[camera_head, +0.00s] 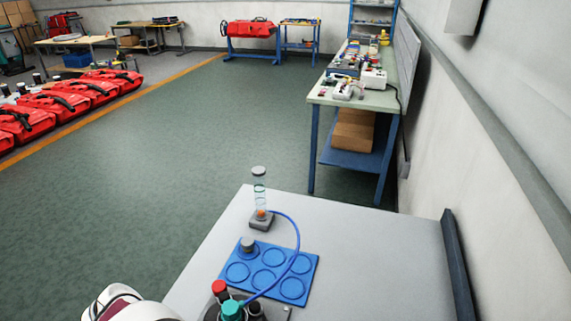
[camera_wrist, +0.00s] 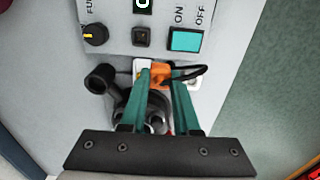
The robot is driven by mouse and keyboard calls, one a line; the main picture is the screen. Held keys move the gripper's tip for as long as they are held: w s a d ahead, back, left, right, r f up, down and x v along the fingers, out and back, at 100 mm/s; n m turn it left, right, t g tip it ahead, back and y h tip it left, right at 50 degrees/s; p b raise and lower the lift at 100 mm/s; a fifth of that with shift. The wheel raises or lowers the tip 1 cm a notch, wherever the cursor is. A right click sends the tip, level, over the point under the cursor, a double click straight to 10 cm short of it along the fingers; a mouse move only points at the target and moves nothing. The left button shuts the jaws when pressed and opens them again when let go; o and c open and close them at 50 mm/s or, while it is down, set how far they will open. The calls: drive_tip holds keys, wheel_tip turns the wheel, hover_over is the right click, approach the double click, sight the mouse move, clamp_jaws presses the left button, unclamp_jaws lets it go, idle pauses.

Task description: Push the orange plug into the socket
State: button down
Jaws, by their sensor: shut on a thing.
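In the wrist view, the orange plug (camera_wrist: 160,76) is between the teal fingertips of my gripper (camera_wrist: 162,81), which is shut on it. A black cable runs from the plug to the right and curves below the panel buttons. White parts (camera_wrist: 194,82) show on both sides of the plug, just under the control panel; I cannot tell for sure which is the socket. The plug and fingers hide what lies directly behind them, so I cannot tell whether the plug touches a socket. My gripper and the plug are not discernible in the head view.
The control panel (camera_wrist: 150,38) has a knob (camera_wrist: 95,35), a dark switch and a cyan button (camera_wrist: 185,40). A dark round fitting (camera_wrist: 103,78) stands left of the fingers. In the head view, a blue tray (camera_head: 300,262) and a clear tube (camera_head: 260,192) stand on a grey table.

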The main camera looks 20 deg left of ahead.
drive_tip(key=s+d, duration=0.3)
drive_tip(key=shift+d, duration=0.3)
drive_tip(key=shift+f, duration=2.25)
drive_tip(key=shift+f, duration=0.1)
drive_tip(key=shift+f, duration=0.8)
drive_tip(key=shift+c, duration=0.4)
unclamp_jaws()
